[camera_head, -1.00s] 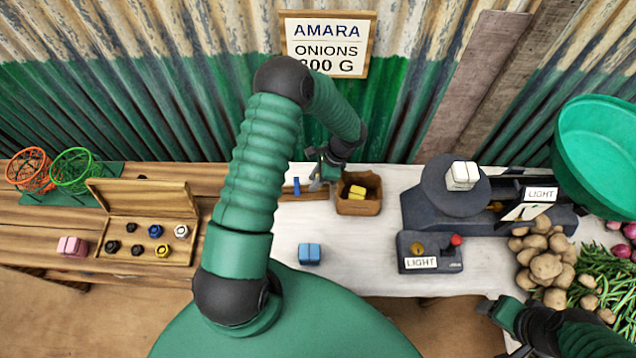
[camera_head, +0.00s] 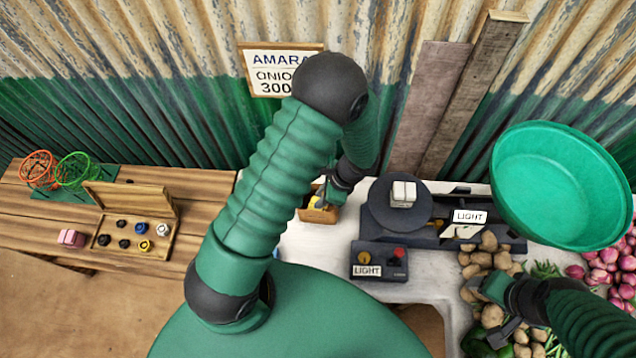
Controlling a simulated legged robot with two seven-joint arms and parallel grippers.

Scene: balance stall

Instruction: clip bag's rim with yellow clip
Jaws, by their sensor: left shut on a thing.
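The yellow clip (camera_head: 316,202) shows as a small yellow patch at the tips of my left gripper (camera_head: 324,196). The gripper is shut on it; the fingers and wrist hide much of it. It is at a small brown open container (camera_head: 318,215) on the white cloth. I cannot tell if the clip is clear of the container. No bag shows plainly, and my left arm covers part of the table. My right gripper (camera_head: 490,309) is at the lower right over the vegetables, its fingers apart and empty.
A dark scale (camera_head: 440,228) with a white block (camera_head: 403,194) on its plate stands right of the container. A control box (camera_head: 379,262) is in front. The green basin (camera_head: 560,185), potatoes and onions fill the right. A wooden case (camera_head: 132,235) sits left.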

